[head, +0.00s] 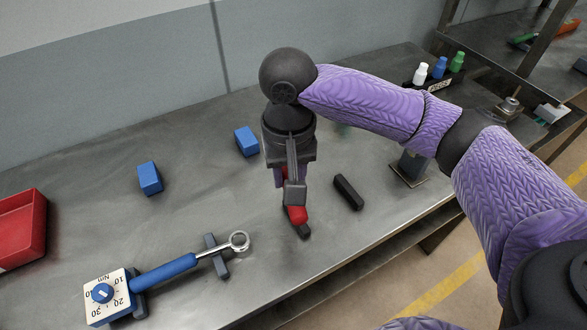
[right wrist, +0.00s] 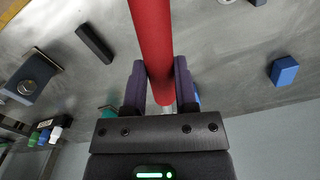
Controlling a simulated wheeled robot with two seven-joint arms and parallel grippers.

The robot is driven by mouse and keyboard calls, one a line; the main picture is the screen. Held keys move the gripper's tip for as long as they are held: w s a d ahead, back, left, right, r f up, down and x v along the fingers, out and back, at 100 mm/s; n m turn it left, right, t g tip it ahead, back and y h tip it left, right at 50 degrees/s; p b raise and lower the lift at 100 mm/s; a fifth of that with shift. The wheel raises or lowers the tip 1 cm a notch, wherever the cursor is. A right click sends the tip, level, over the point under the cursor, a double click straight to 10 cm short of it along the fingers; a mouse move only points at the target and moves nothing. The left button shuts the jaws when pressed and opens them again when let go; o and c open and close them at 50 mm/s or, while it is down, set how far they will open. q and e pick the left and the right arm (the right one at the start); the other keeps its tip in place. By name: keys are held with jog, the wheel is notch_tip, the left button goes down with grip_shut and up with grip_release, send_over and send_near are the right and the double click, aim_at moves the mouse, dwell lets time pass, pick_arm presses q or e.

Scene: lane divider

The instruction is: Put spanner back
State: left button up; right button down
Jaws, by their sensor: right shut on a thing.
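My right gripper (head: 293,197) points down over the middle of the table and is shut on a red handle (head: 297,214), most likely the spanner's. In the right wrist view the red handle (right wrist: 152,38) runs between the two fingers (right wrist: 160,82). The arm and gripper hide much of the tool in the head view, so its far end cannot be made out. A dark piece (head: 304,231) shows at the handle's near end; whether they touch is unclear. My left gripper is not in view.
A blue-handled torque tool (head: 165,272) with a dial lies front left on dark rests. A black bar (head: 348,192) lies right of the gripper. Two blue blocks (head: 149,178) (head: 246,141), a red bin (head: 20,228) and small bottles (head: 439,68) stand around.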

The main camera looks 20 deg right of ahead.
jog(key=m+p, duration=0.2)
jog(key=w+d+m+p, duration=0.1)
jog(key=m+p, duration=0.1)
jog(key=m, duration=0.1)
jog(key=w+m+p, duration=0.1)
jog(key=m+p, duration=0.1)
jog(key=p, duration=0.1)
jog(key=shift+w+d+m, duration=0.2)
jog(key=shift+m, duration=0.1)
jog(key=d+f+m+p, duration=0.1)
jog(key=m, duration=0.1)
jog(key=s+d+f+m+p, duration=0.1)
jog(key=f+m+p, duration=0.1)
jog(key=d+f+m+p, duration=0.1)
jog(key=m, duration=0.2)
jog(key=shift+s+d+f+p, duration=0.15)
jog(key=shift+p, duration=0.25)
